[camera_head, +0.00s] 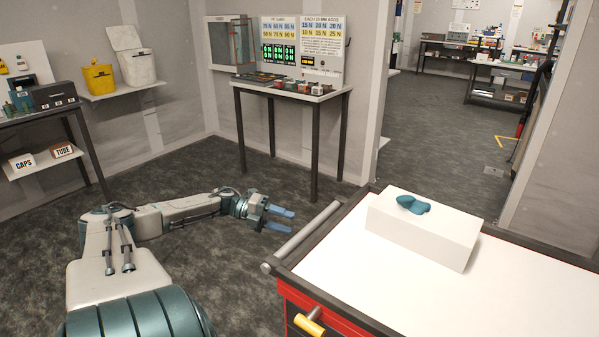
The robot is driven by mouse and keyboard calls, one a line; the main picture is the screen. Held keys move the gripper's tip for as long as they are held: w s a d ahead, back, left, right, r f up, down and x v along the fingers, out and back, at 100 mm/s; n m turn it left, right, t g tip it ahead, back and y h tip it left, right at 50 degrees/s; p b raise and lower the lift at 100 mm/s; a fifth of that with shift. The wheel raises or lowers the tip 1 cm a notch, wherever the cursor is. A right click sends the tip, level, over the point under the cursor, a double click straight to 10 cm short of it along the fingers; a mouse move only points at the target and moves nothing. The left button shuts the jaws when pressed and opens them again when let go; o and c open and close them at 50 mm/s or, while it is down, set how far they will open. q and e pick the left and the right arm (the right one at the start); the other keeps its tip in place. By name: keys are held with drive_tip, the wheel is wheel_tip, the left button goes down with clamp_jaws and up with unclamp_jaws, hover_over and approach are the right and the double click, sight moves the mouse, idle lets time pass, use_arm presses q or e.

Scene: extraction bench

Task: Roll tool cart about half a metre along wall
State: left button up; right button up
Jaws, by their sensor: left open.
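The tool cart (340,258) stands at the right front, with a white top, dark rim and red drawer front. A grey push handle (303,236) runs along its left end. A yellow drawer pull (310,322) shows on the red front. My left gripper (279,219) is open and empty, its blue fingers pointing right, just left of the handle and apart from it. The cart's wheels and lower body are out of view. My right gripper is not in view.
On the cart sits a white box (424,230) with a blue object (412,204) on top. A dark-legged table (290,90) stands by the back wall. Shelves with bins (99,78) line the left wall. A wall edge (545,130) stands close behind the cart. Grey floor (250,165) is clear between.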

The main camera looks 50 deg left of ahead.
use_arm(q)
drive_tip(key=shift+v, duration=1.5)
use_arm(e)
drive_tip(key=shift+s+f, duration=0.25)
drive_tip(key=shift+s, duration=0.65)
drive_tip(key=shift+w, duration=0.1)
